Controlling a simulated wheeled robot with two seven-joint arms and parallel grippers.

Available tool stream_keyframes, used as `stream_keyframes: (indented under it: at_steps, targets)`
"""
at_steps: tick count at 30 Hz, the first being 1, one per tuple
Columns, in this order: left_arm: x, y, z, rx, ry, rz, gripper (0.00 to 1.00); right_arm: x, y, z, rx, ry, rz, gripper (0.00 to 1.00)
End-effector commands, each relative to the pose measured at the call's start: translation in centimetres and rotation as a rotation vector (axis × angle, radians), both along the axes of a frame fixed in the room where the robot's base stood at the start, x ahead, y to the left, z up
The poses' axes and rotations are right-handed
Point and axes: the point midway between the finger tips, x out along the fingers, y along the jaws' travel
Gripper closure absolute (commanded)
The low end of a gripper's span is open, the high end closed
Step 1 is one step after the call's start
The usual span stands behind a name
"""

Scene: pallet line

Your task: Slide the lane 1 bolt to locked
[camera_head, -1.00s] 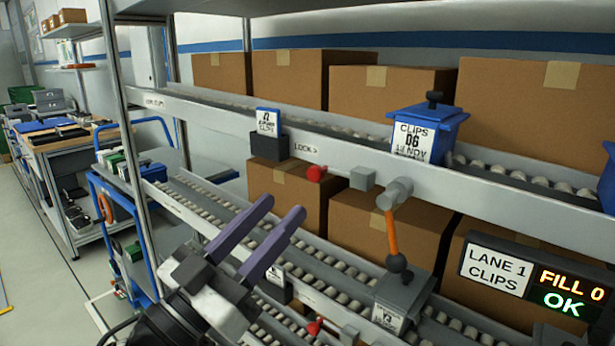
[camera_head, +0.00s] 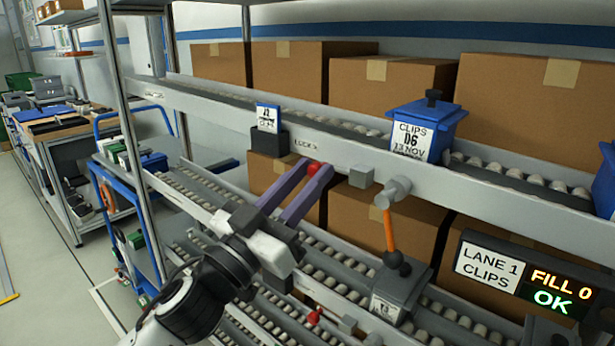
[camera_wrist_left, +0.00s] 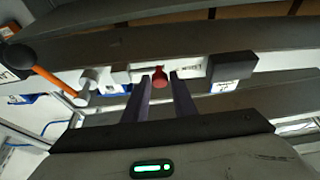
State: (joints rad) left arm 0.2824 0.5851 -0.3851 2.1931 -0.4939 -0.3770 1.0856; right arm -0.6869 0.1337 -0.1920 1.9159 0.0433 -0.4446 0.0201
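The lane 1 bolt has a red knob (camera_head: 313,169) on the front rail of the upper lane, right below the "LOCK" lettering. In the left wrist view the red knob (camera_wrist_left: 160,78) lies between the tips of the two fingers. My left gripper (camera_head: 309,176) has its purple fingers apart, with the tips at the knob. The wrist view also shows the fingers (camera_wrist_left: 160,84) open around it; I cannot tell whether they touch it. A grey block (camera_head: 362,176) sits on the rail to the right of the knob. My right gripper is not in view.
A grey cylinder with an orange-handled lever (camera_head: 389,228) hangs right of the block. A blue clips bin (camera_head: 436,125) stands on the upper lane. A "LANE 1 CLIPS" display (camera_head: 522,275) reads FILL 0, OK. A lower lane has another red knob (camera_head: 315,316).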

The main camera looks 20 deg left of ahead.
Motion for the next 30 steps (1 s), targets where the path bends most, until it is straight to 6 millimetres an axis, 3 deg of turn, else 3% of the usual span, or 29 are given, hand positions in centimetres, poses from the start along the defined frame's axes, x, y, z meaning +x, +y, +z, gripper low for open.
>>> stream_keyframes:
  at_steps: [1,4,11,20,29,30]
  targets:
    - [0.0,0.0,0.0,0.0,0.0,0.0,0.84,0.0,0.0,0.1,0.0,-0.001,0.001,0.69]
    - [0.0,0.0,0.0,0.0,0.0,0.0,1.0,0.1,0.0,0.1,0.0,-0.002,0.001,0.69]
    - [-0.2,-0.4,0.0,-0.002,0.001,-0.002,1.0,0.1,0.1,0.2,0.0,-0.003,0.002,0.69]
    - [-1.6,-4.4,0.0,-0.003,0.002,-0.004,1.0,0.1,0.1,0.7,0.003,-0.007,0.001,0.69]
    - [-1.8,-4.8,-0.1,-0.001,0.001,-0.007,1.0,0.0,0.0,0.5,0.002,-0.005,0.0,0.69]
    - [-1.8,-4.9,-0.1,-0.001,0.001,-0.007,0.79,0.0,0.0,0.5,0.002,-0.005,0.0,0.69]
